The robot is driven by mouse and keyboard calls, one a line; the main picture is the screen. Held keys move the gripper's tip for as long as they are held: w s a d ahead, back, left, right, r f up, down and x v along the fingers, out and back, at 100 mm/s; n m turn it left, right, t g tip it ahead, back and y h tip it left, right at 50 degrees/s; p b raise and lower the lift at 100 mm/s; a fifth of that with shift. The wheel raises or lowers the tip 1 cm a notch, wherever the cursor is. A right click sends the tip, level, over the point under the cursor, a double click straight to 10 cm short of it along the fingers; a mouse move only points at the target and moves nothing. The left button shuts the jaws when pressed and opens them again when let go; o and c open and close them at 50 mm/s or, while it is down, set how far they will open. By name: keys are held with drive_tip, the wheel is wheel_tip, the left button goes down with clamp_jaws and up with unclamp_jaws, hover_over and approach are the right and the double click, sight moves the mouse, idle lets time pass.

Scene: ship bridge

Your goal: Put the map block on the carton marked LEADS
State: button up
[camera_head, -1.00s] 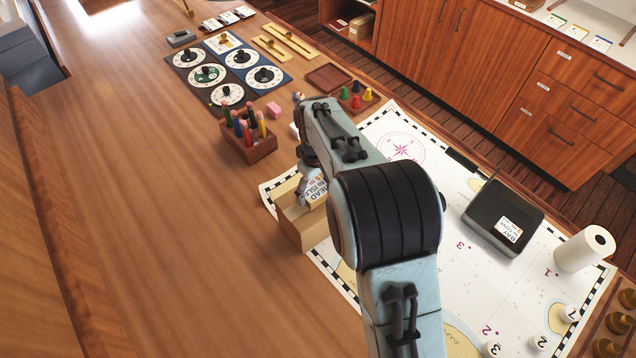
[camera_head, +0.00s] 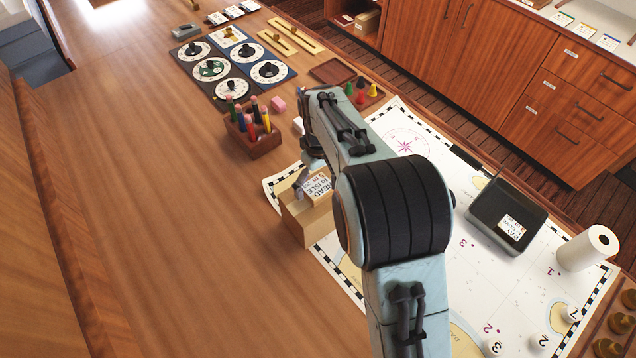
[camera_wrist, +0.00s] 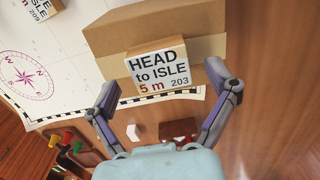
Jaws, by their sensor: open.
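The map block (camera_head: 318,188), pale with a white label reading HEAD to ISLE, rests on top of a plain tan carton (camera_head: 297,225) in the head view. In the wrist view the block (camera_wrist: 158,70) shows its label near the carton's edge, and the carton (camera_wrist: 150,35) lies behind it. No LEADS mark is visible on the carton faces I see. My gripper (camera_wrist: 160,78) is open, with one finger on each side of the block. Gaps show between the fingers and the block. My arm hides part of the area right of the carton in the head view.
A pencil holder (camera_head: 262,145) stands beyond the carton. A chart (camera_head: 520,290) lies to the right, with a black box (camera_head: 485,215) bearing a BAY label and a white roll (camera_head: 587,248). Another labelled block (camera_wrist: 42,8) shows in the wrist view. Bare table (camera_head: 170,230) lies left.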

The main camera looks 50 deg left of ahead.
sight(318, 186)
wheel_tip(318, 186, up, 10)
drive_tip(key=w+d+r+m, duration=0.3)
drive_tip(key=d+m, duration=0.1)
drive_tip(key=d, duration=0.7)
drive_tip(key=w+d+r+m, duration=0.2)
drive_tip(key=d+r+m, duration=0.1)
drive_tip(key=d, duration=0.8)
drive_tip(key=s+d+f+m, duration=0.4)
drive_tip(key=s+d+m, duration=0.5)
drive_tip(key=s+d, duration=0.5)
drive_tip(key=d, duration=0.3)
drive_tip(key=shift+d+f+m+y, duration=0.2)
drive_tip(key=shift+m+y, duration=0.2)
drive_tip(key=shift+w, duration=0.1)
